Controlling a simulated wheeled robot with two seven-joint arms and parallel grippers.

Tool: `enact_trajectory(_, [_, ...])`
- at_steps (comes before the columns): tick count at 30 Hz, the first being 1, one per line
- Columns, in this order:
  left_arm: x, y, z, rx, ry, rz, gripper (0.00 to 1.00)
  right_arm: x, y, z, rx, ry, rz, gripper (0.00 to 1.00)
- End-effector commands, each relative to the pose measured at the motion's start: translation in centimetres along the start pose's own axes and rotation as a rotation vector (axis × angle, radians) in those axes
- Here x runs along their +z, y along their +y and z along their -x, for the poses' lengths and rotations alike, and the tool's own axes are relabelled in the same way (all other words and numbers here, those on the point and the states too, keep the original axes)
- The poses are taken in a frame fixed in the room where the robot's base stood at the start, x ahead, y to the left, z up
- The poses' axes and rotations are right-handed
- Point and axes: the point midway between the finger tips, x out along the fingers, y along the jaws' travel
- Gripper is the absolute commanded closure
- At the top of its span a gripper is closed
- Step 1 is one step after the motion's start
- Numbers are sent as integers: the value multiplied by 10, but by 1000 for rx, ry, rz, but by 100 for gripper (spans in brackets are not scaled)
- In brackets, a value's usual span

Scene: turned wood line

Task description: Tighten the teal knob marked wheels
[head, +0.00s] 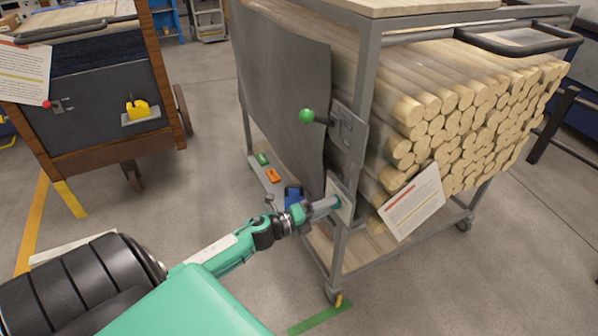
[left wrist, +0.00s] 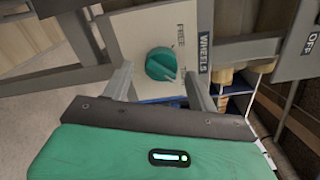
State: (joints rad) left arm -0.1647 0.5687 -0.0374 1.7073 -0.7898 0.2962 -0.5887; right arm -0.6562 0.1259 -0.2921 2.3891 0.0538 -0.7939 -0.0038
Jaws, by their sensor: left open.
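The teal knob (left wrist: 161,64) sits on a pale plate (left wrist: 142,32) with a blue label reading WHEELS (left wrist: 205,52) and the word FREE printed beside it. In the left wrist view it lies between the two fingers of my left gripper (left wrist: 162,84), which is open. I cannot tell whether the fingers touch it. In the head view my left gripper (head: 325,205) reaches the plate on the front post of the cart, and it hides most of the knob. My right gripper is not in view.
The grey cart (head: 352,150) carries many stacked wooden rods (head: 440,125). A green-balled lever (head: 307,116) sticks out above the plate. A paper sign (head: 412,203) hangs to its right. A wooden cabinet (head: 100,155) stands at left. Floor between is clear.

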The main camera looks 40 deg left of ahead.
Motion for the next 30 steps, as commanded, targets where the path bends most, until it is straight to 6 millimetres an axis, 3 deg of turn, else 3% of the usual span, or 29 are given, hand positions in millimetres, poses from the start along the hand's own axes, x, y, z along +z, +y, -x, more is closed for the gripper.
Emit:
enact_trajectory(18, [-1, 0, 105, 3, 0, 0, 41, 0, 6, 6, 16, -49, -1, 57])
enact_trajectory(24, [0, 0, 121, 1, -1, 0, 41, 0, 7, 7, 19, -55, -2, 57])
enact_trajectory(30, [0, 0, 124, 0, -1, 0, 41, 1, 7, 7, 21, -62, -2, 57])
